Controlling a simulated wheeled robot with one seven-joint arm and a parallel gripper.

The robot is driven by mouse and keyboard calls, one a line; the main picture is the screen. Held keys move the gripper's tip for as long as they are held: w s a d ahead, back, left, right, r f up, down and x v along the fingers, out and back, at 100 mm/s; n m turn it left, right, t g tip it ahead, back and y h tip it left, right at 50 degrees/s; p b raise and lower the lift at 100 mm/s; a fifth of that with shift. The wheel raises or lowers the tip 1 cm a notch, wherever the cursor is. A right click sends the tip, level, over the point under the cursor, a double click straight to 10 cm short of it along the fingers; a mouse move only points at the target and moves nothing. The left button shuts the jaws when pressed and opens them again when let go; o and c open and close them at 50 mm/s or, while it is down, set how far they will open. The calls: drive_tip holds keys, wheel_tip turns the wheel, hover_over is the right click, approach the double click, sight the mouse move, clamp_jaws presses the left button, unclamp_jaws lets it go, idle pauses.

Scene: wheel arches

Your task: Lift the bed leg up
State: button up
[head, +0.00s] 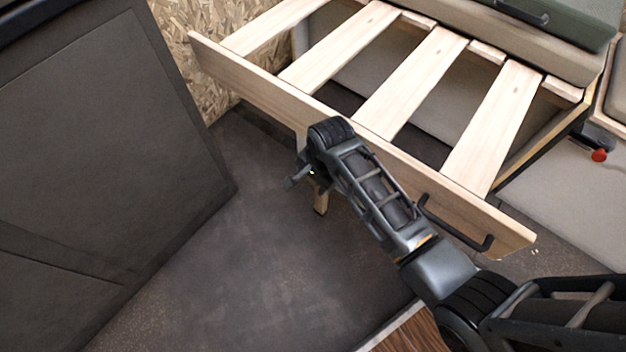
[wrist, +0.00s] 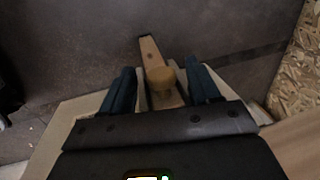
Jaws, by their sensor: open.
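The bed leg (head: 320,200) is a pale wooden post with a dark foot, hanging down below the long front board of the slatted bed. In the head view my arm hides its upper part. My gripper (head: 303,176) is at the leg, just under the front board. In the wrist view the leg (wrist: 150,52) shows between the two dark fingers of my open gripper (wrist: 162,70), its dark foot pointing away. A round wooden knob sits on the leg between the fingers. Gaps seem to show on both sides; I cannot tell whether either finger touches it.
The bed's front board (head: 255,85) carries several pale slats and a black handle (head: 455,228). A large dark panel (head: 100,150) stands at the left. Dark floor (head: 240,265) between them is clear. A chipboard wall (head: 215,40) is behind, and cushions (head: 480,30) lie at the back.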

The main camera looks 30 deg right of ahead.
clamp_jaws()
idle(0.7)
